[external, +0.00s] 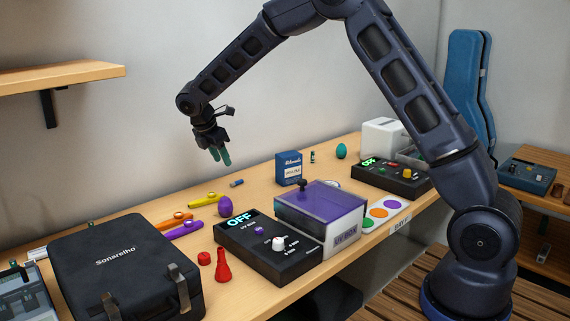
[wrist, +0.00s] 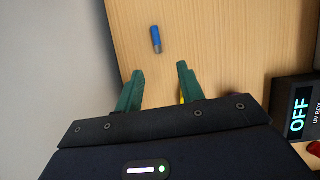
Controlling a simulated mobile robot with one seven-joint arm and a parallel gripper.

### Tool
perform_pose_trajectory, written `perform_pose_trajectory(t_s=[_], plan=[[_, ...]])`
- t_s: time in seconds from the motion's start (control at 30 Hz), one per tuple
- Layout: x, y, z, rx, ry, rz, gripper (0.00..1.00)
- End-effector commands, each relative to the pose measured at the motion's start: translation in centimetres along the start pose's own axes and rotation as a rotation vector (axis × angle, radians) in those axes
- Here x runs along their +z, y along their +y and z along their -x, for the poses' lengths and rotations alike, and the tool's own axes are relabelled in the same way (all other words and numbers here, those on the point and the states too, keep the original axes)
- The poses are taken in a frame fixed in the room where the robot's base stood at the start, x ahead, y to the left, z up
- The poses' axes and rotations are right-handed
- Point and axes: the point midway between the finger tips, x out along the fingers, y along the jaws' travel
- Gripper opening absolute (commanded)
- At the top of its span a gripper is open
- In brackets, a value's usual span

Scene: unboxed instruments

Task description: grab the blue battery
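The blue battery (external: 236,183) lies on its side on the wooden table, left of the dark blue box in the external view. In the wrist view the blue battery (wrist: 156,39) lies on bare wood, beyond my fingertips and roughly centred between them. My gripper (external: 222,157) hangs above the table, up and a little left of the battery in the external view. Its green fingers are apart and empty, as the wrist view shows (wrist: 159,70). Nothing hides the battery.
The UV box control panel (external: 268,247) and a black case (external: 125,265) are closer to the front. The wood right around the battery is clear.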

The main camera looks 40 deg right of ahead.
Motion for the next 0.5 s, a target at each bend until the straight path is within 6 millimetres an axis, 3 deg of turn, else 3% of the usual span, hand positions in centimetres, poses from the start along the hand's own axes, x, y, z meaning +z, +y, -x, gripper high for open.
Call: perform_pose_trajectory(t_s=[0.23,0.5], plan=[[0.1,0.0,-3.6,-0.002,-0.001,-0.001,0.38],[0.2,0.1,-5.3,-0.002,0.000,-0.002,0.38]])
